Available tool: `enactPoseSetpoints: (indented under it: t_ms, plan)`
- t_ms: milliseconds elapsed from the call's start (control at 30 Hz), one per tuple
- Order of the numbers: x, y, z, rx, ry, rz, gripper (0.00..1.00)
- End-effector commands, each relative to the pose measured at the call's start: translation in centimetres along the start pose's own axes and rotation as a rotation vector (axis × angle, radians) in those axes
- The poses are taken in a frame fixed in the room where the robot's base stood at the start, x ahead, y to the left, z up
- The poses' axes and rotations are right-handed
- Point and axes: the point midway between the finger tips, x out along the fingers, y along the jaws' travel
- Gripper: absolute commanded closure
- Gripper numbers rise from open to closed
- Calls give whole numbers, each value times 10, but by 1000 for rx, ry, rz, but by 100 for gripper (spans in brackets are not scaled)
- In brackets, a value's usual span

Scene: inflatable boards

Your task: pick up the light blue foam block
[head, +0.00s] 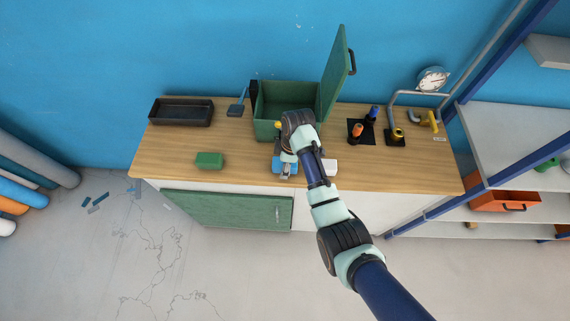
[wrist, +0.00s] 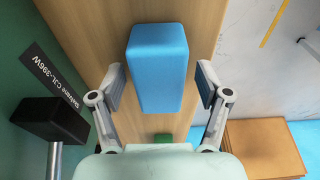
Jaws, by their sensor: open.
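The light blue foam block (wrist: 158,62) lies on the wooden bench top, between the two spread fingers of my gripper (wrist: 160,86) in the wrist view. Gaps show on both sides of it, so neither finger appears to touch it. In the head view, my gripper (head: 286,171) is over the bench in front of the green box, and parts of the blue block (head: 277,164) show around it. My gripper hides much of the block there. My gripper is open and empty.
An open green box (head: 268,112) with a raised lid (head: 336,72) stands behind my gripper. A green block (head: 209,160) lies to the left and a white piece (head: 330,166) close to the right. A black tray (head: 181,112) is at the back left. Valves and pipes (head: 397,120) stand right.

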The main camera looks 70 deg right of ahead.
Motion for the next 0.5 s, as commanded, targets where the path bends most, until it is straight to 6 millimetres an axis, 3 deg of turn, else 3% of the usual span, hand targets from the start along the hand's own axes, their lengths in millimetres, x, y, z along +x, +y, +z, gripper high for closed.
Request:
enactPoseSetpoints:
  t_ms: [100,367,500]
  plan:
    - [0,0,0,0,0,0,27]
    - [0,0,0,0,0,0,69]
    - [0,0,0,0,0,1,70]
